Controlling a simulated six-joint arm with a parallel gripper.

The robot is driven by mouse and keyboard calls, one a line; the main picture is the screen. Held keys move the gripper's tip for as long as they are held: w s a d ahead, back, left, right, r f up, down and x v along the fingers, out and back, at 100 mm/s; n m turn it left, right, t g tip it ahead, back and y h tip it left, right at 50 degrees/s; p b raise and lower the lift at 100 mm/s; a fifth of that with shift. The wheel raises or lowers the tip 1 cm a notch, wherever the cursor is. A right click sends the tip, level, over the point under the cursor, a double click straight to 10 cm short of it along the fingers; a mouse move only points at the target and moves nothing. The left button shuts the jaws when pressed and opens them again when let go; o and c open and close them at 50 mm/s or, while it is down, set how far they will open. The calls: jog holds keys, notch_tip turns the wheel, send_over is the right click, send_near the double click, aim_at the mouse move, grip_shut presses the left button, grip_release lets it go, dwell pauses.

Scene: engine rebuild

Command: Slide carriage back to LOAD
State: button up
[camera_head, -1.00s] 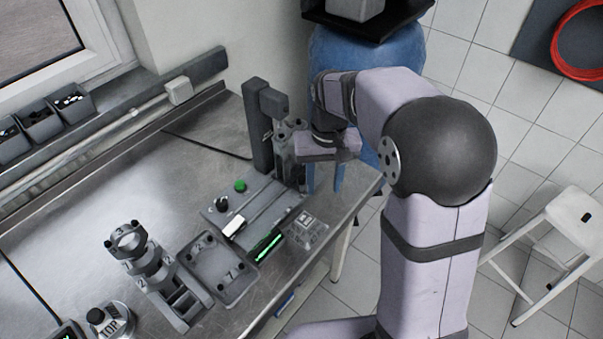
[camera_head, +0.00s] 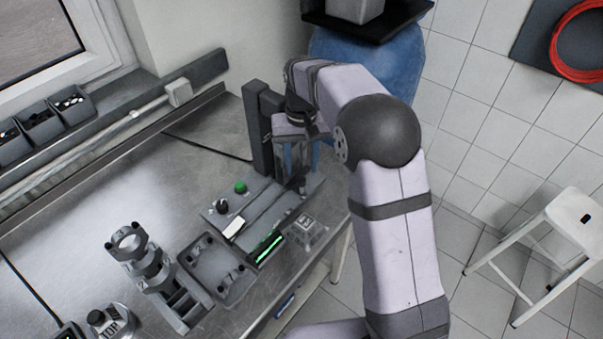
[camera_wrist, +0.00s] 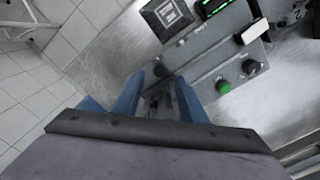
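The press fixture (camera_head: 222,208) stands on the steel bench, with a track running toward a dark upright column (camera_head: 260,125). The carriage is at the column end, mostly hidden behind my gripper in the head view. My gripper (camera_head: 296,165) points down over that end. In the wrist view its two blue fingers (camera_wrist: 160,88) stand apart, with a grey part and a dark round knob (camera_wrist: 160,69) showing between them. I cannot tell whether either finger touches it.
The fixture carries a green button (camera_head: 240,187), a black knob (camera_head: 221,206), a white block (camera_head: 233,228) and a lit green display (camera_head: 268,246). A grey tray (camera_head: 232,292) and a crankshaft-like stand (camera_head: 150,270) are at front left. A blue barrel (camera_head: 370,75) stands behind.

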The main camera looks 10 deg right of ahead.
aim_at(301, 179)
jog(key=shift+f+p, duration=0.7)
jog(key=shift+f, duration=1.75)
grip_shut()
